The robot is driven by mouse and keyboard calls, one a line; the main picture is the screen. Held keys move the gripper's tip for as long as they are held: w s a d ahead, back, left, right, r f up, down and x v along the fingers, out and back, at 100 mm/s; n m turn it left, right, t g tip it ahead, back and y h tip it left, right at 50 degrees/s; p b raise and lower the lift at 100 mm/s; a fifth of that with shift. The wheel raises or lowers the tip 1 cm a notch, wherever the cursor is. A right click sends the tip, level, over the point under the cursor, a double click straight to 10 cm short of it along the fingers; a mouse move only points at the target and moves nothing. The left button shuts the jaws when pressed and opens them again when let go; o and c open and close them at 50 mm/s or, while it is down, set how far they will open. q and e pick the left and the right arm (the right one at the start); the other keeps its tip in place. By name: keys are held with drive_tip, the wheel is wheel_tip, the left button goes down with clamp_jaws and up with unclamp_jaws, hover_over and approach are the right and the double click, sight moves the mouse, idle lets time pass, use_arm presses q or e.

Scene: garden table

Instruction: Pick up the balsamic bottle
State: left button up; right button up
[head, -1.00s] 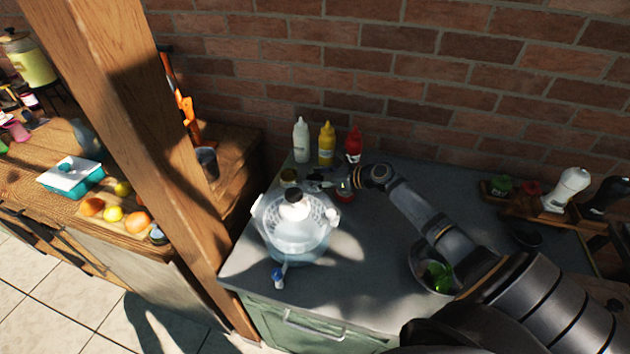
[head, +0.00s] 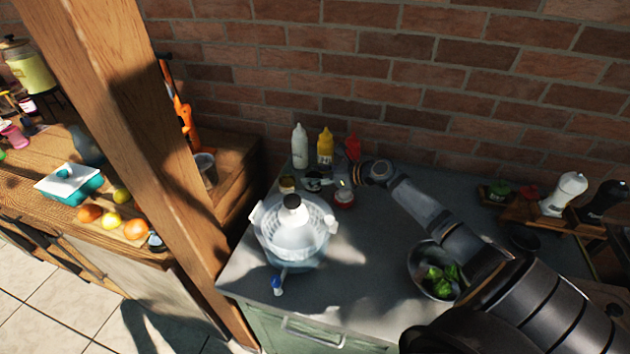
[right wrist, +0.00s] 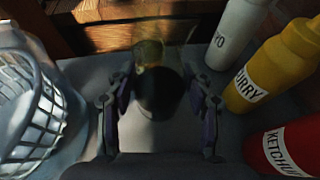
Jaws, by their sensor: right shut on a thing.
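My right gripper (head: 319,183) reaches in from the right, low over the grey counter, in front of the sauce bottles. In the right wrist view its fingers (right wrist: 160,100) are closed on a dark, round-topped thing (right wrist: 158,92), which appears to be the balsamic bottle. Its label cannot be read, and its lower part is hidden or in shadow. In the head view the gripper mostly covers it. My left gripper is not in view.
White mayo (head: 300,147), yellow curry (head: 325,148) and red ketchup (head: 353,148) bottles stand behind the gripper. A small jar (head: 287,185) and a white colander (head: 268,228) are to its left. A metal bowl with greens (head: 424,258) is at right. A wooden post (head: 150,150) borders the counter.

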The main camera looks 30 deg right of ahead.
sight(310, 157)
drive_tip(key=shift+r, duration=3.35)
